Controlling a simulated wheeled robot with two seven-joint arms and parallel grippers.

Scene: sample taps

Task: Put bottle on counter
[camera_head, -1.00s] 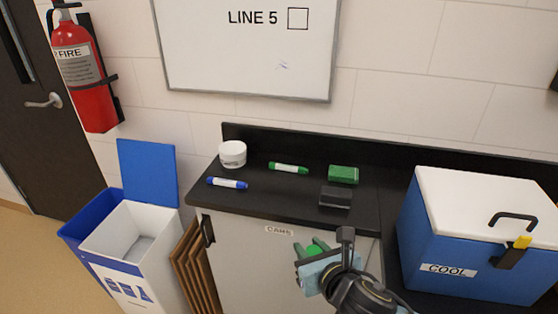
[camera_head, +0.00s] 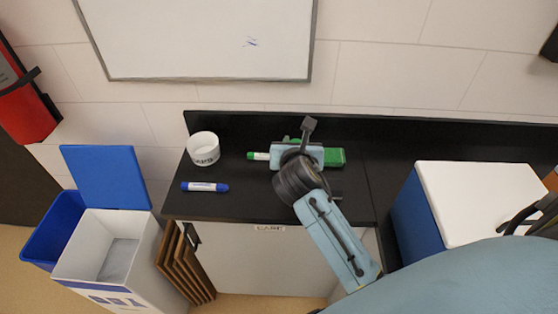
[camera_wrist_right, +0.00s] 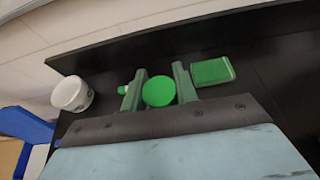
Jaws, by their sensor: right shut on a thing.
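My right gripper (camera_head: 297,146) is over the black counter (camera_head: 240,206), at its back part. In the right wrist view the gripper (camera_wrist_right: 159,88) is shut on the bottle, whose round green cap (camera_wrist_right: 158,91) shows between the two fingers. The bottle's body is hidden below the cap, and in the head view the wrist covers most of it. I cannot tell whether its base touches the counter. My left gripper is not in view.
A white pot (camera_head: 204,148) and a blue marker (camera_head: 205,187) are on the counter's left. A green marker (camera_head: 258,156) and a green block (camera_head: 335,157) flank the gripper. A blue cooler (camera_head: 418,219) stands right, an open bin (camera_head: 88,243) left. The counter's front middle is clear.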

